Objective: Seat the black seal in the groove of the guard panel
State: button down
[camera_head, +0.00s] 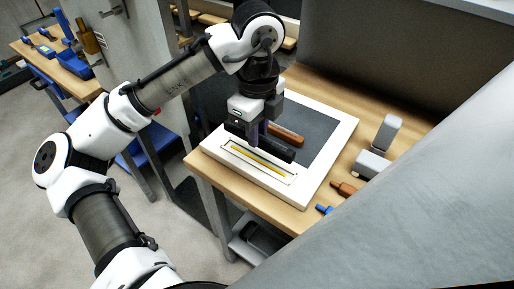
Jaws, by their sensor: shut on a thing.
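The guard panel (335,152) looks like a white frame around a dark grey centre and lies flat on the wooden bench. A narrow slot with a yellow strip (258,161) runs along its front edge; this looks like the groove. My gripper (254,143) points down over the panel, just behind the slot. It is shut on a black bar (278,149), which looks like the seal. The bar lies roughly parallel to the slot and behind it. I cannot tell whether the bar touches the panel. My fingers hide part of the bar.
An orange-brown bar (287,136) lies behind the black one. Grey blocks (371,164), a brown-handled tool (344,188) and a small blue item (324,209) lie at the right. A large grey surface (420,190) fills the right foreground. A blue-framed bench (62,65) stands far left.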

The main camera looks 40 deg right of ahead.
jog(key=shift+f, duration=2.75)
jog(key=shift+f, duration=0.15)
jog(key=c, duration=1.3)
grip_release()
notch_tip(320, 180, up, 12)
jog(key=shift+r, duration=0.2)
